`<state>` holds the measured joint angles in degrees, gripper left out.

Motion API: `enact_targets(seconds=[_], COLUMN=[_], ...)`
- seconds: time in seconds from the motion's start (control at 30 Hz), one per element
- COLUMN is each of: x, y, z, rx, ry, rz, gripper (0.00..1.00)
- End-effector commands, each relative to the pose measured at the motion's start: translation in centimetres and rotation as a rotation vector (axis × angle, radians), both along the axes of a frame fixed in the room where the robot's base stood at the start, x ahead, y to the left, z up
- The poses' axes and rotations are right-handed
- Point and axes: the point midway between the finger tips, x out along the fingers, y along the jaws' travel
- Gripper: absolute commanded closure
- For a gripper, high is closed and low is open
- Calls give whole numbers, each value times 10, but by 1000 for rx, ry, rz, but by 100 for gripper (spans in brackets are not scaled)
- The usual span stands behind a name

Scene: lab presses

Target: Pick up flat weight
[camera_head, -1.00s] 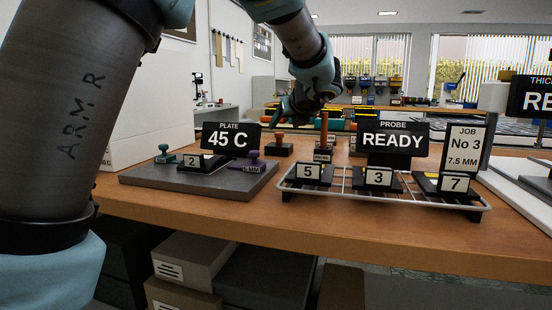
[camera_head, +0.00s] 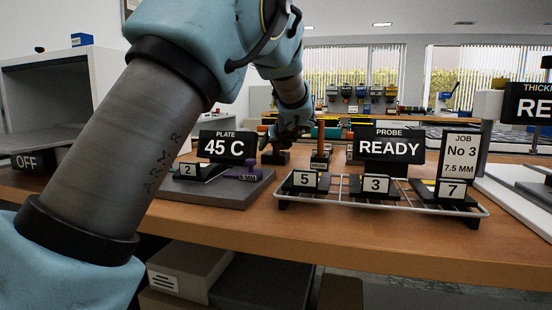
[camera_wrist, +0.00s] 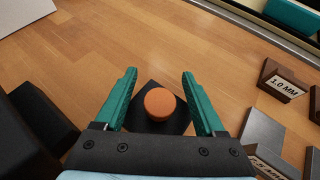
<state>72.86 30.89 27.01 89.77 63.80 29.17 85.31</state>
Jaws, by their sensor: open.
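The flat weight, a black square base with a round orange knob (camera_wrist: 160,104), shows in the wrist view between my fingers. Its black base also shows in the head view (camera_head: 275,158) under my gripper, toward the back of the bench. My gripper (camera_wrist: 160,74) is open, with one teal finger on each side of the knob and a gap on both sides. In the head view my gripper (camera_head: 281,140) is just above the weight, and my arm hides part of it.
A brown 1.0 MM block (camera_wrist: 283,80) and a grey block (camera_wrist: 262,130) lie to the right in the wrist view. Dark blocks are at left. A plate (camera_head: 215,196) with numbered pieces and a wire rack (camera_head: 380,206) stand in front. Bare wood lies beyond the weight.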

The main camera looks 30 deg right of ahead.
Motion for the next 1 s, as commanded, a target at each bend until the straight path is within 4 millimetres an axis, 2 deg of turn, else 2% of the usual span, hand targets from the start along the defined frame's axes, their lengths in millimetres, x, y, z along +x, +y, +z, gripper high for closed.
enact_targets(seconds=[0.17, 0.8, 1.0], x=[0, 0, 0], y=[0, 0, 0], z=[0, 0, 0], rx=[0, -1, -1], ry=[0, 0, 0], rz=[-1, 0, 0], gripper=[29, 100, 100])
